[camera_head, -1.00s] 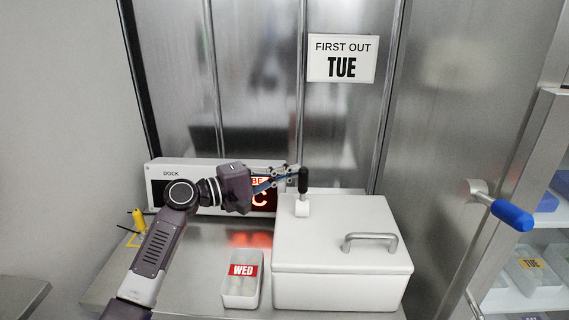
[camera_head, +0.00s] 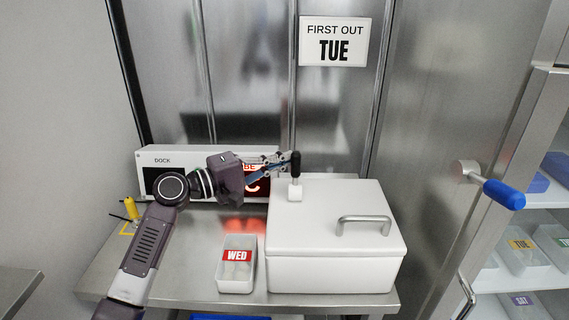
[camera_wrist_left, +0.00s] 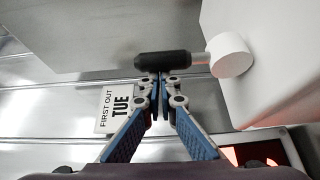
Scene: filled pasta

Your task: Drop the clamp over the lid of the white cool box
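The white cool box (camera_head: 335,268) stands on the steel table with its lid (camera_head: 325,220) down and a metal handle on top. The clamp (camera_head: 296,168) has a black grip and a white lower piece. It stands upright at the lid's back left corner. In the left wrist view the clamp's black grip (camera_wrist_left: 165,65) lies across the picture, right at my fingertips. My left gripper (camera_head: 284,163) reaches in from the left. Its blue-padded fingers (camera_wrist_left: 160,82) are together, with their tips at or against the grip and not around it. My right gripper is out of view.
A grey dock unit (camera_head: 165,157) with a lit red display stands behind my left arm. A small white tub (camera_head: 237,280) labelled WED sits left of the box. A yellow object (camera_head: 131,208) stands at the table's left. A blue-gripped handle (camera_head: 503,194) juts out at the right.

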